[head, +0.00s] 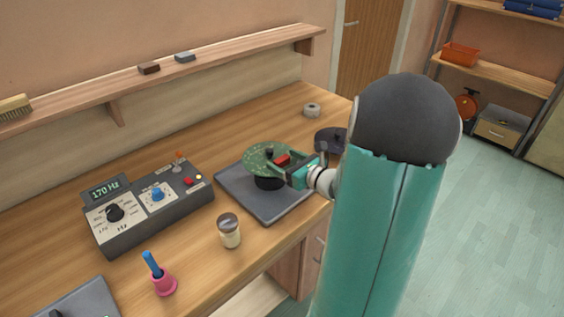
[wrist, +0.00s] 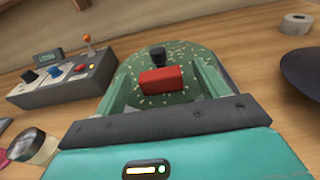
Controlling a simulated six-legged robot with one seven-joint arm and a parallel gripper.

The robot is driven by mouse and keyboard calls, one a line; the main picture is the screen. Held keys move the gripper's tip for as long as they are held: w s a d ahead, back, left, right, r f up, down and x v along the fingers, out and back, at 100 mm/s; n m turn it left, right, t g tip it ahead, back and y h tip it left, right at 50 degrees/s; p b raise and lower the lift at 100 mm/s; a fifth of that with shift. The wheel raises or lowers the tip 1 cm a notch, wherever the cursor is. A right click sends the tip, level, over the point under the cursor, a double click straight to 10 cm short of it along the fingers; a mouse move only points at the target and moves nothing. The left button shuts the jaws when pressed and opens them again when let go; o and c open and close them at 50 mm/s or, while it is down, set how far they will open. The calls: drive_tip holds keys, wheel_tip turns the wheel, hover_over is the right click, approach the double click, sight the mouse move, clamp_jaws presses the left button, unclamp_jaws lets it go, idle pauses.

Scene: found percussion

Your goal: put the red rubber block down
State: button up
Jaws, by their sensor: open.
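The red rubber block (wrist: 162,80) lies on a round green speckled plate (wrist: 190,54), close in front of the plate's black centre knob (wrist: 157,56). In the head view the block (head: 282,160) shows as a small red patch on the plate (head: 258,154), partly covered by my gripper. My gripper (head: 287,166) is open, its two fingers reaching over the plate. In the wrist view my gripper (wrist: 160,82) has one finger on each side of the block, with visible gaps. The plate stands on a dark base on a grey mat (head: 234,190).
A control box (head: 150,215) reading 170 Hz is left of the mat. A jar (head: 229,232) and a pink holder with a blue stick (head: 163,283) stand nearer the front edge. A dark round disc (head: 328,139) and a tape roll (head: 312,110) lie behind right.

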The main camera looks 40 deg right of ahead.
drive_tip(key=shift+w, duration=0.1)
drive_tip(key=shift+c, duration=0.4)
drive_tip(key=c, duration=1.1)
drive_tip(key=shift+o, duration=0.2)
drive_tip(key=shift+r, duration=0.15)
drive_tip(key=shift+r, duration=0.2)
drive_tip(key=r, duration=0.3)
drive_tip(key=shift+s+a, duration=0.1)
drive_tip(key=shift+s, duration=0.1)
drive_tip(key=s+a+r, duration=0.7)
drive_tip(key=s+r, duration=0.2)
drive_tip(key=s, duration=0.2)
drive_tip(key=shift+a, duration=0.3)
